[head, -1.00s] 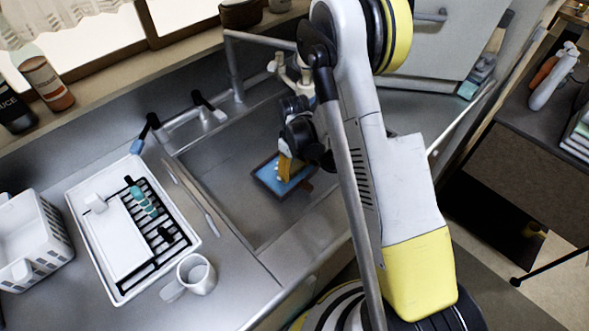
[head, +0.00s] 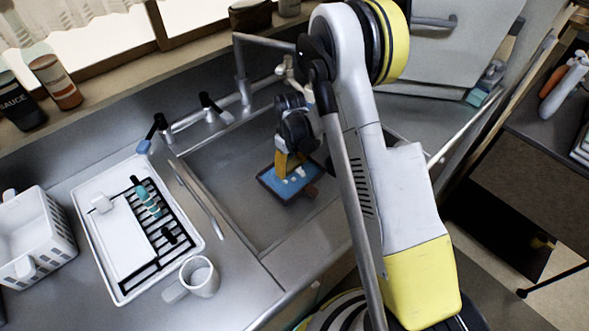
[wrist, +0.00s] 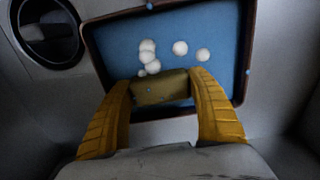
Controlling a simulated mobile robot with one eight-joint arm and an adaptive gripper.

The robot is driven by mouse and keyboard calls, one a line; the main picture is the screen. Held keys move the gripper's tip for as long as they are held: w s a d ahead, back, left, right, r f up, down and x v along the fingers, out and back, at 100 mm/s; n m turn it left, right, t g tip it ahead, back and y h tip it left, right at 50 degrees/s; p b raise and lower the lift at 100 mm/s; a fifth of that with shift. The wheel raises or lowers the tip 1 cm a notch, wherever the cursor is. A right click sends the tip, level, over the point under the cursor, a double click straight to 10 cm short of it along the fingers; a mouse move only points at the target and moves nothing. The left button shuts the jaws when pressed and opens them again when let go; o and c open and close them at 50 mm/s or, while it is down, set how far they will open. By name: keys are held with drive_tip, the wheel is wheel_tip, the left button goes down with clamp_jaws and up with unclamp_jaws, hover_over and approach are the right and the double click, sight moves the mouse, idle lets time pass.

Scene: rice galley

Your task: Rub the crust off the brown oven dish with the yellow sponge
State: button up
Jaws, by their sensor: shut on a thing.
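The brown oven dish (head: 313,189) lies in the sink basin; its rim is brown and its inside looks blue. In the wrist view the dish (wrist: 250,45) fills the upper middle. Several white round blobs (wrist: 180,48) sit on its blue inside, beyond the fingers. My gripper (wrist: 163,82) has yellow-orange fingers shut on the dull yellow sponge (wrist: 160,88), at the dish's near edge in the wrist view. In the head view my gripper (head: 288,168) is over the dish's back part. Whether the sponge touches the dish bottom, and any crust under it, I cannot tell.
A round drain (wrist: 48,30) shows beside the dish. The basin walls (head: 225,205) surround it, with taps (head: 205,112) behind. A white tray with a rack (head: 112,285), a white mug (head: 200,277) and a white basket (head: 35,235) stand left on the counter.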

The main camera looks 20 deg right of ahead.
sight(299, 178)
idle(0.3)
drive_tip(key=shift+s+d+f+b, duration=0.1)
drive_tip(key=shift+s+d+b, duration=0.3)
drive_tip(key=shift+s, duration=0.55)
drive_tip(key=shift+s+d+f+b, duration=0.1)
drive_tip(key=shift+s+d+b, duration=0.3)
drive_tip(key=shift+s, duration=0.55)
drive_tip(key=shift+d, duration=0.1)
drive_tip(key=shift+w, duration=0.15)
drive_tip(key=shift+w+a+r, duration=0.1)
drive_tip(key=shift+w+a, duration=0.2)
drive_tip(key=shift+w, duration=0.3)
drive_tip(key=shift+w+a, duration=0.3)
drive_tip(key=shift+w, duration=0.3)
drive_tip(key=shift+w+a+r, duration=0.1)
drive_tip(key=shift+w+a, duration=0.2)
drive_tip(key=shift+w, duration=0.3)
drive_tip(key=shift+s+d, duration=0.1)
drive_tip(key=shift+s, duration=0.05)
drive_tip(key=shift+s+d+f+b, duration=0.1)
drive_tip(key=shift+s+d+b, duration=0.25)
drive_tip(key=shift+s, duration=0.5)
drive_tip(key=shift+s+d+f+b, duration=0.1)
drive_tip(key=shift+s+d+b, duration=0.25)
drive_tip(key=shift+s, duration=0.45)
drive_tip(key=shift+w+r+p, duration=0.1)
drive_tip(key=shift+r+p, duration=0.4)
drive_tip(key=shift+r, duration=0.35)
